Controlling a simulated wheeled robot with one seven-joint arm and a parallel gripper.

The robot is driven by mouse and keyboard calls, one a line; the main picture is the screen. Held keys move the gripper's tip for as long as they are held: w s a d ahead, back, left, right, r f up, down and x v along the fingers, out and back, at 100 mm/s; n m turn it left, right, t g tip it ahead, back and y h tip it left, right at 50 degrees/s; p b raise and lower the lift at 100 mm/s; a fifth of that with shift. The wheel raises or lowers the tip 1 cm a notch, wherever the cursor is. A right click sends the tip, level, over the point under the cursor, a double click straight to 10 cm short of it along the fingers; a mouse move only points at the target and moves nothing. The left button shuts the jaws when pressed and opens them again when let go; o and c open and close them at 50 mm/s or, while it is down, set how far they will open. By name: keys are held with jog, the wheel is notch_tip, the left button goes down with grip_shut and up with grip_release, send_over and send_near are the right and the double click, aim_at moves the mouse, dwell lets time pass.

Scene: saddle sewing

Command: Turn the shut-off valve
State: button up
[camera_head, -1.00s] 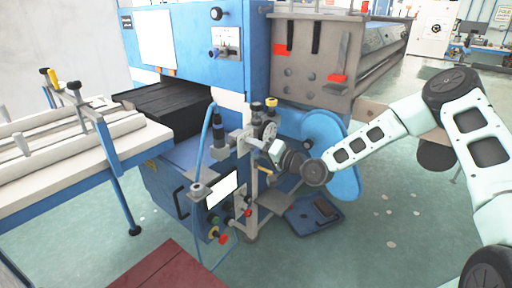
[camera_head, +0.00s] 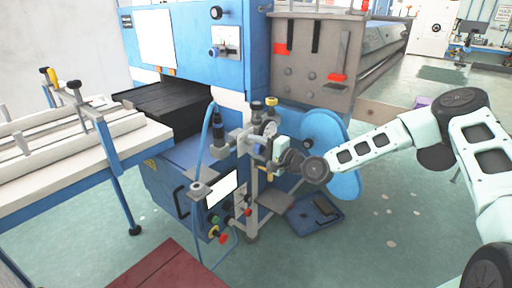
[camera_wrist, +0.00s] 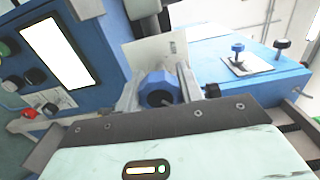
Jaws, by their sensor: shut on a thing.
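A blue faceted knob (camera_wrist: 160,88), which looks like the shut-off valve, sits between the two grey fingers of my gripper (camera_wrist: 160,92) in the wrist view. The fingers are shut on its sides. A pale plate (camera_wrist: 158,55) stands right behind the knob. In the head view my gripper (camera_head: 270,160) is at the grey fittings on the front of the blue machine (camera_head: 190,60). A small yellow part (camera_head: 269,173) shows just below my gripper.
A control box with a white screen (camera_head: 222,190) and coloured buttons stands to the left. A grey post with fittings (camera_head: 220,140) is close beside my gripper. A blue pedal plate (camera_head: 314,214) lies on the floor below. Open floor lies to the right.

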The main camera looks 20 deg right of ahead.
dwell(0.3)
jog(key=o, duration=1)
jog(key=shift+d, duration=0.1)
jog(key=v, duration=1.7)
jog(key=shift+s+b, duration=0.2)
jog(key=shift+b, duration=0.1)
